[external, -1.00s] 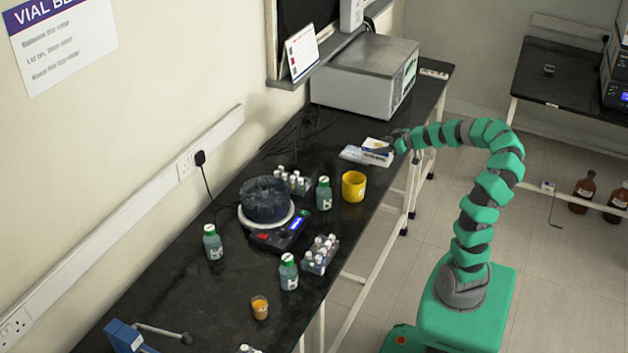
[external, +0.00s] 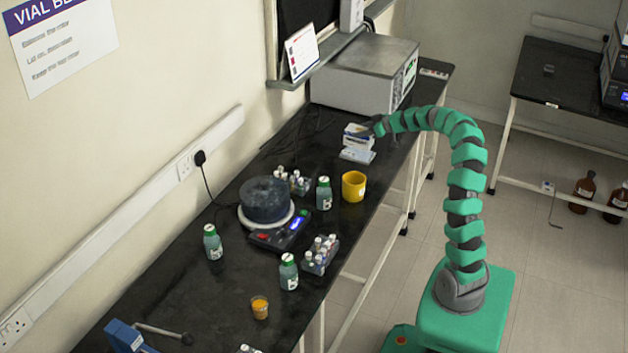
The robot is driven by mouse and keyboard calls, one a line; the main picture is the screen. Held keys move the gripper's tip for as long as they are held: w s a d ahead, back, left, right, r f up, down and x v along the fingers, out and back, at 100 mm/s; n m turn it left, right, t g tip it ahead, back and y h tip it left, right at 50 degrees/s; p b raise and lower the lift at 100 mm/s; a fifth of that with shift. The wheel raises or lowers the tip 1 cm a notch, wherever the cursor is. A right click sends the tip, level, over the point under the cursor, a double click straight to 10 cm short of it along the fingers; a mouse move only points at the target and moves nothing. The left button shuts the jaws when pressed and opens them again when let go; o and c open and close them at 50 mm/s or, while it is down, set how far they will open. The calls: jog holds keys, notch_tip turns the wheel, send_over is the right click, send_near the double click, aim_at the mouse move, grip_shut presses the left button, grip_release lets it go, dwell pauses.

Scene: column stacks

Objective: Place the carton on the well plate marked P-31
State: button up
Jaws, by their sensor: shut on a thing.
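A pale, flat well plate (external: 358,157) lies on the bench directly below the carton. The carton looks roughly upright and overlaps the plate in the picture. I cannot tell whether it touches the plate or hangs just above it. The marking P-31 is too small to read, and the fingertips are partly hidden by my wrist.
A grey box-shaped instrument (external: 362,76) stands behind the carton. A yellow cup (external: 353,186), a green-capped bottle (external: 323,194) and a vial rack (external: 320,255) stand nearer the camera. The bench's right edge is close to the plate.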

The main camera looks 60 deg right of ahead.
jog(key=shift+w+f+b, duration=0.1)
jog(key=shift+f+b, duration=0.5)
jog(key=shift+f, duration=1.15)
jog(key=shift+f, duration=0.1)
jog(key=o, duration=1.1)
jog(key=shift+s+r, duration=0.2)
jog(key=shift+r, duration=0.05)
jog(key=p+v, duration=0.2)
jog(key=v, duration=0.9)
jog(key=shift+s, duration=0.3)
